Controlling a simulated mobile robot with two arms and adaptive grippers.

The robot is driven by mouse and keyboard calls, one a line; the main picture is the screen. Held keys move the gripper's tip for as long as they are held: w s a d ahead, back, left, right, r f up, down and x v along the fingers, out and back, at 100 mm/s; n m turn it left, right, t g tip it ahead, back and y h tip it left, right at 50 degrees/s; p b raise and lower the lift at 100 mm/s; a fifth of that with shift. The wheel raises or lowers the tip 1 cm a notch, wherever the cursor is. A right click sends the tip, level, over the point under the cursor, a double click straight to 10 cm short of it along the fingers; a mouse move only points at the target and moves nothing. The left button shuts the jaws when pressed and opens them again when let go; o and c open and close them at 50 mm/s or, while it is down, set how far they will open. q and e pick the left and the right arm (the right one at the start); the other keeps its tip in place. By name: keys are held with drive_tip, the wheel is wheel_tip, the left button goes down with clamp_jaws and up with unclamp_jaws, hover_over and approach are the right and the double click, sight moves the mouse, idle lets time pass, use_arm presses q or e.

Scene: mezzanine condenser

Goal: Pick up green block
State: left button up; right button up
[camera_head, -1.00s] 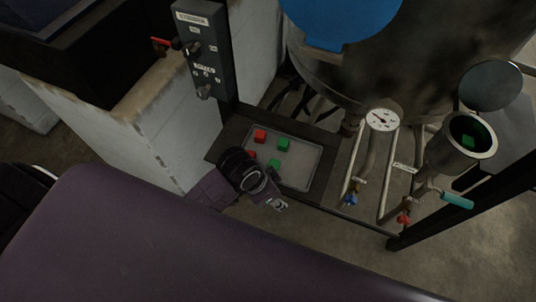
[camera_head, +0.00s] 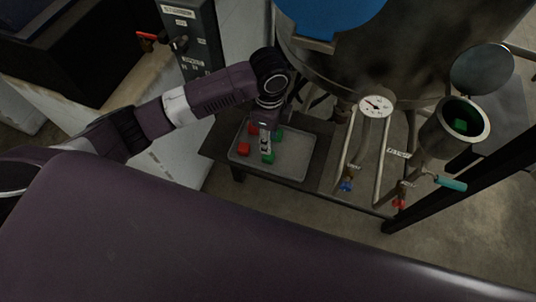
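A grey tray (camera_head: 296,168) on a dark low stand holds two red blocks, one nearer (camera_head: 244,148) and one farther (camera_head: 253,129), and two green blocks, one nearer (camera_head: 268,157) and one farther (camera_head: 277,134). My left gripper (camera_head: 266,149) points down over the tray, with its tips at or just above the nearer green block. It partly covers the blocks, and I cannot tell whether it touches or grips one. Another green block (camera_head: 460,125) lies inside an open metal cylinder (camera_head: 480,137) at the right. My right gripper is not in view.
A large metal tank (camera_head: 350,65) stands behind the tray. A pressure gauge (camera_head: 376,104), pipes and valves with a blue handle (camera_head: 346,186) and a red handle (camera_head: 398,203) are right of it. A switch panel (camera_head: 190,40) stands at the left. The tray's right side is clear.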

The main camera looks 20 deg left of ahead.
sight(269, 157)
use_arm(q)
drive_tip(key=f, duration=0.2)
drive_tip(key=f+p, duration=0.1)
drive_tip(key=f, duration=0.1)
drive_tip(key=f+p, duration=0.1)
drive_tip(key=f, duration=0.2)
drive_tip(key=shift+s, duration=0.25)
drive_tip(key=shift+f, duration=0.3)
drive_tip(key=shift+c, duration=0.3)
drive_tip(key=c, duration=0.7)
drive_tip(key=shift+c, duration=0.5)
drive_tip(key=shift+r, duration=0.2)
